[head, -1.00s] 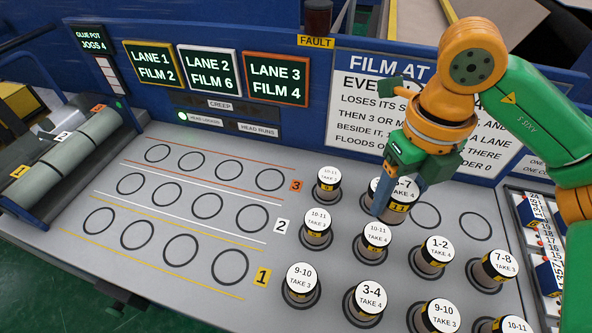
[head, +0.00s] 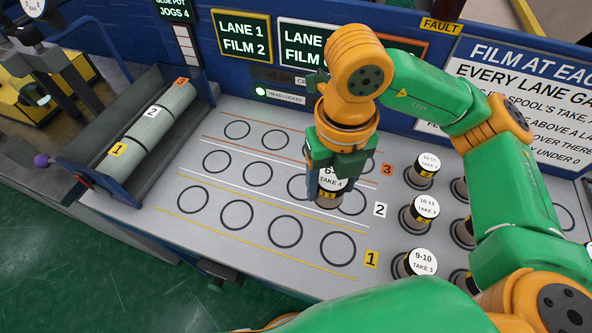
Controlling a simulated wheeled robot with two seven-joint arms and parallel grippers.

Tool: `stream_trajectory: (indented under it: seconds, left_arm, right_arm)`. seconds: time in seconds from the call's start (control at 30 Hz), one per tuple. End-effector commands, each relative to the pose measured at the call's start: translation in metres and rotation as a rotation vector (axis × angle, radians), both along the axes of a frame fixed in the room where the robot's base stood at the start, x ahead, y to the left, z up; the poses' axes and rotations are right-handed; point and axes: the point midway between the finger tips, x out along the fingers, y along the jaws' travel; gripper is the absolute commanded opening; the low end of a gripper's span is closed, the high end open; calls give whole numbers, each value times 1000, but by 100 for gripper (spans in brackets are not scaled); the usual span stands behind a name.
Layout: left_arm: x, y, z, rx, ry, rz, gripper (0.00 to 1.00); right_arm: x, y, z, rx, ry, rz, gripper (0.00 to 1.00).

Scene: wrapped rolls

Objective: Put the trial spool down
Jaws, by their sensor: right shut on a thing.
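The trial spool (head: 329,181), a short roll with a white top label that reads TAKE 4 below a partly hidden line, and a yellow tag low on its side, is upright in my right gripper (head: 338,172). The gripper is shut on it, one finger on each side. In the picture the spool overlaps the right-hand rings of lane 2 (head: 380,210). I cannot tell whether its base touches the panel. The lane rings, such as the lane 1 ring (head: 338,249), look empty where they show. My left gripper is not in view.
Other spools stand in holders at the right, including 9-10 TAKE 3 (head: 421,263) and 10-11 TAKE 3 (head: 425,207). My right arm hides part of that area. Grey numbered rollers (head: 150,130) lie at the left. A blue wall with lane signs (head: 243,37) rises behind.

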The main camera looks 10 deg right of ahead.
Motion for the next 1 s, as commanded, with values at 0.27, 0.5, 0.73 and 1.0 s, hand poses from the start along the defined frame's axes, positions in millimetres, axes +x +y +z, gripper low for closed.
stream_trajectory:
  seconds: [0.27,0.5,0.73,1.0]
  left_arm:
    - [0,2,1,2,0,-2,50]
    - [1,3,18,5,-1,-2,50]
    - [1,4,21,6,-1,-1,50]
    - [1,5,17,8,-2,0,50]
  right_arm:
    - [69,11,-58,4,9,1,2]
    - [87,12,-87,-1,8,1,2]
    - [88,12,-106,0,-1,2,2]
    - [88,12,-110,0,-1,2,71]
